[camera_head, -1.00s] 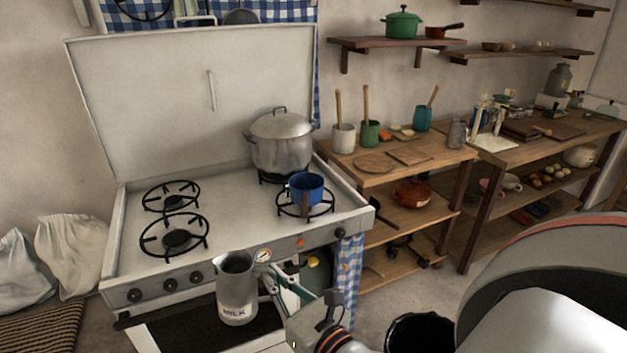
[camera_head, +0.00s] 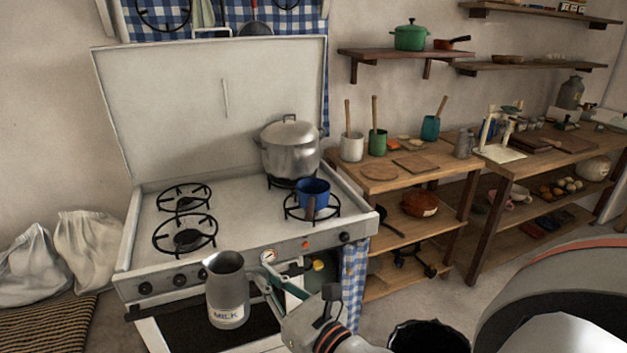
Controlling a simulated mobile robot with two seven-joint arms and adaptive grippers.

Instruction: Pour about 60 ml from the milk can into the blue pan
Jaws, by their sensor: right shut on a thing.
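The grey metal milk can (camera_head: 227,293), labelled MILK, is upright in front of the stove's front panel. My right gripper (camera_head: 262,284) is shut on it from the right side, and the fingertips are partly hidden by the can. The blue pan (camera_head: 313,191) sits on the front right burner, with its handle pointing toward me. The can is to the left of the pan, nearer to me and apart from it. The contents of both are not visible. My left gripper is not in view.
A large lidded pot (camera_head: 290,152) stands on the burner behind the pan. The two left burners (camera_head: 185,234) are empty. The raised stove lid (camera_head: 215,110) stands behind. A wooden shelf unit (camera_head: 385,185) with utensil jars is right of the stove.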

